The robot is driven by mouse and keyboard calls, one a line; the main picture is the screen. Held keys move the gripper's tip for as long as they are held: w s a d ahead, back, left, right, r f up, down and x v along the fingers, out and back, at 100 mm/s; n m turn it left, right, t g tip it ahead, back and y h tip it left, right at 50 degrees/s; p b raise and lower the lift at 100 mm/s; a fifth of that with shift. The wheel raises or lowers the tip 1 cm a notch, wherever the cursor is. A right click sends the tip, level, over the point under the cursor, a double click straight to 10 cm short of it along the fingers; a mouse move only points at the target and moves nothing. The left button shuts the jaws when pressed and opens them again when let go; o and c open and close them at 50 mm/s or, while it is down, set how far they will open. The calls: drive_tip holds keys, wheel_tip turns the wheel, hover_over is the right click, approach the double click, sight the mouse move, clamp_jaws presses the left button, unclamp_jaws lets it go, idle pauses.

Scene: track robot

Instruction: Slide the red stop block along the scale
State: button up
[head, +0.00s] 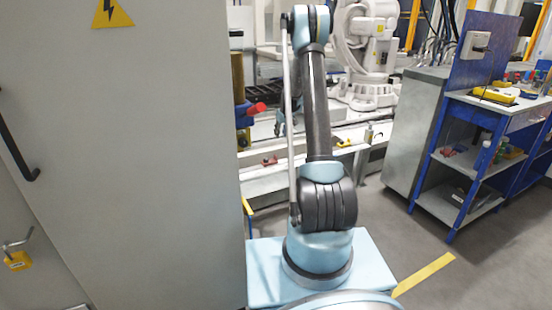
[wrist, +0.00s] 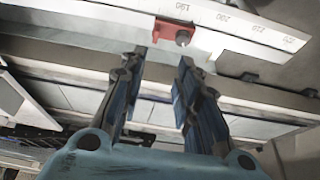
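The red stop block (wrist: 176,31), with a round grey knob on it, sits on the pale scale (wrist: 236,24) at the top middle of the wrist view. Printed numbers on the scale appear turned over. My gripper (wrist: 163,56) is open and empty, with its two dark fingers pointing at the block. The left fingertip shows just below the block's left end, the right one below its right end; I cannot tell the gap in depth. In the head view a small red block (head: 270,162) shows on the white bench ledge, left of my arm; my gripper is not clearly visible there.
A large grey cabinet (head: 130,150) fills the left of the head view. A blue workbench (head: 470,150) stands at the right, beside a grey cabinet (head: 415,125). A white robot arm (head: 368,55) stands behind. Floor is clear at the lower right.

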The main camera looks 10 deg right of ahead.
sight(276, 156)
drive_tip(key=x, duration=1.4)
drive_tip(key=w+x, duration=0.1)
drive_tip(key=x, duration=0.5)
drive_tip(key=shift+w+d+f, duration=0.1)
drive_tip(key=shift+d+f, duration=0.15)
clamp_jaws()
